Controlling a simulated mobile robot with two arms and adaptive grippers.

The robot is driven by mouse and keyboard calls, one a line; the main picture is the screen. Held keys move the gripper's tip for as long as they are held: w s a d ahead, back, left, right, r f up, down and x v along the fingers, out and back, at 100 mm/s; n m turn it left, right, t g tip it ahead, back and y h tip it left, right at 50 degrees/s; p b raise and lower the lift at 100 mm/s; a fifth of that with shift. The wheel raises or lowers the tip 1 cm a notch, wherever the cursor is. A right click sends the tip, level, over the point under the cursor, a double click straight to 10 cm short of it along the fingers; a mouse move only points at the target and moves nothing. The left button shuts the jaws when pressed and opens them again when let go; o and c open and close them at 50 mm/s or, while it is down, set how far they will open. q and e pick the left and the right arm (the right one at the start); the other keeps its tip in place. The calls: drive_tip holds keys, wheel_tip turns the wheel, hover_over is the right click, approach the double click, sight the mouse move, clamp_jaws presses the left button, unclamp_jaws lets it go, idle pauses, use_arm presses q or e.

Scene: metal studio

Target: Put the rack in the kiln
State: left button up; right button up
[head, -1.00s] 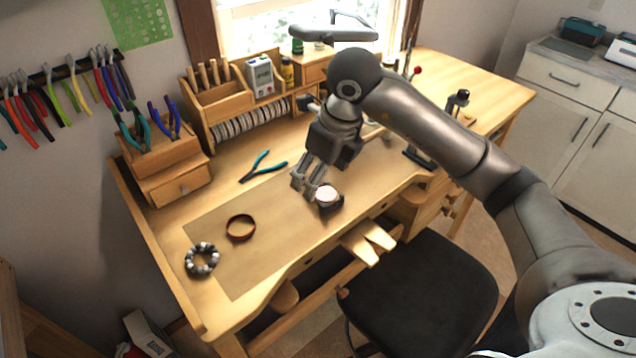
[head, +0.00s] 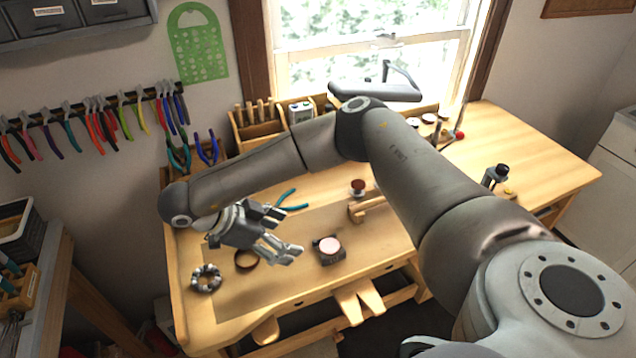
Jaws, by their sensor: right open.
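A small dark rack-like holder (head: 331,258) bearing a round pale pink disc (head: 329,245) sits on the workbench near its front edge. I take it for the rack, though its details are too small to be sure. My right gripper (head: 288,252) is open and empty, just left of the holder and apart from it, its fingers pointing right. It hangs over the bench mat and partly covers a brown ring (head: 246,260). No kiln is recognisable in this view. My left gripper is not in view.
A beaded bracelet (head: 206,278) lies at the bench's left. Teal-handled pliers (head: 292,203) and a red-brown-topped jar (head: 358,187) lie behind. A wooden bench pin (head: 357,300) juts from the front edge. A shelf unit (head: 55,270) stands left.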

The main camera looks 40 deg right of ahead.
sight(320, 249)
drive_tip(key=x, duration=0.4)
drive_tip(key=shift+d+f+p, duration=0.15)
drive_tip(key=shift+f+p, duration=0.15)
drive_tip(key=shift+d+f, duration=0.2)
drive_tip(key=shift+d, duration=0.05)
drive_tip(key=shift+s+d+f+p, duration=0.2)
drive_tip(key=shift+s+d+p, duration=0.05)
drive_tip(key=shift+p, duration=0.05)
drive_tip(key=p+x, duration=0.1)
drive_tip(key=x, duration=0.1)
drive_tip(key=p+x, duration=0.1)
drive_tip(key=shift+s+d+f+p, duration=0.2)
drive_tip(key=shift+s+d+p, duration=0.1)
drive_tip(key=shift+s, duration=0.1)
drive_tip(key=shift+d+f, duration=0.3)
drive_tip(key=shift+f, duration=0.1)
drive_tip(key=shift+a, duration=0.1)
drive_tip(key=shift+c, duration=1.2)
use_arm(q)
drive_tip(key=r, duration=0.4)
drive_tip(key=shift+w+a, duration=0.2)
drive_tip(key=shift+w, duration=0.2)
use_arm(e)
drive_tip(key=c, duration=0.9)
drive_tip(key=shift+c, duration=0.2)
